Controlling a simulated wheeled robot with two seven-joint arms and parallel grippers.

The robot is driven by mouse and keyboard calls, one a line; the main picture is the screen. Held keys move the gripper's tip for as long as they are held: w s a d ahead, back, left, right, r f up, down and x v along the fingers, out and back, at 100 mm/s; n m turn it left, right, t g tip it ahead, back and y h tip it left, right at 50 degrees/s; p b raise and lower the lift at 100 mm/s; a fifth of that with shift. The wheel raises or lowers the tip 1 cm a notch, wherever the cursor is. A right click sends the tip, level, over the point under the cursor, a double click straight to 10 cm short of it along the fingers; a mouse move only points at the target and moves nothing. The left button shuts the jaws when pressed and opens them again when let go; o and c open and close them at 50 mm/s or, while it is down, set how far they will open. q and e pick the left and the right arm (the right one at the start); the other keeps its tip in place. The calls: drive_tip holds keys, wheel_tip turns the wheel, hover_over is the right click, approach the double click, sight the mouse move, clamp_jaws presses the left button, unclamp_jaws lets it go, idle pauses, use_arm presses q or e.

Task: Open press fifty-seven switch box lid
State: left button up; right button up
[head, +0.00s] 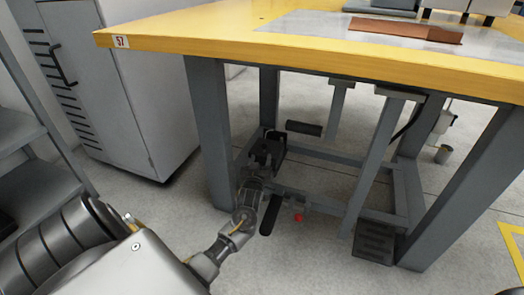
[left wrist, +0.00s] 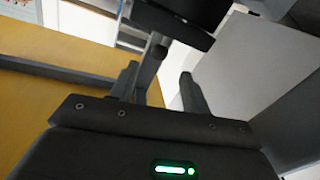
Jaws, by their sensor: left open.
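The table with the "57" label (head: 121,42) has a yellow edge and grey legs. My left gripper (head: 268,147) is under its left side, near the left legs. In the left wrist view my left gripper (left wrist: 158,80) is open, with its two dark fingers apart. A grey post (left wrist: 150,65) shows between or just beyond the fingers; I cannot tell whether they touch it. A dark boxy part (left wrist: 175,18) is above the post, cut off by the picture's top. I cannot make out which part is the switch box or its lid. My right gripper is not in view.
A grey cabinet (head: 130,90) stands left of the table. Grey shelving (head: 30,155) is at the far left. Grey crossbars (head: 330,157), a small red knob (head: 299,217) and a dark pedal (head: 375,243) are under the table. A copper-coloured plate (head: 405,30) lies on top.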

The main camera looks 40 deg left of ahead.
sight(264, 149)
use_arm(q)
drive_tip(key=b+x, duration=0.6)
drive_tip(key=x, duration=0.3)
drive_tip(key=shift+w+a+f+b, duration=0.15)
drive_tip(key=shift+w+b, duration=0.2)
drive_tip(key=shift+w, duration=0.05)
drive_tip(key=shift+w+a, duration=0.25)
drive_tip(key=shift+w, duration=0.1)
clamp_jaws()
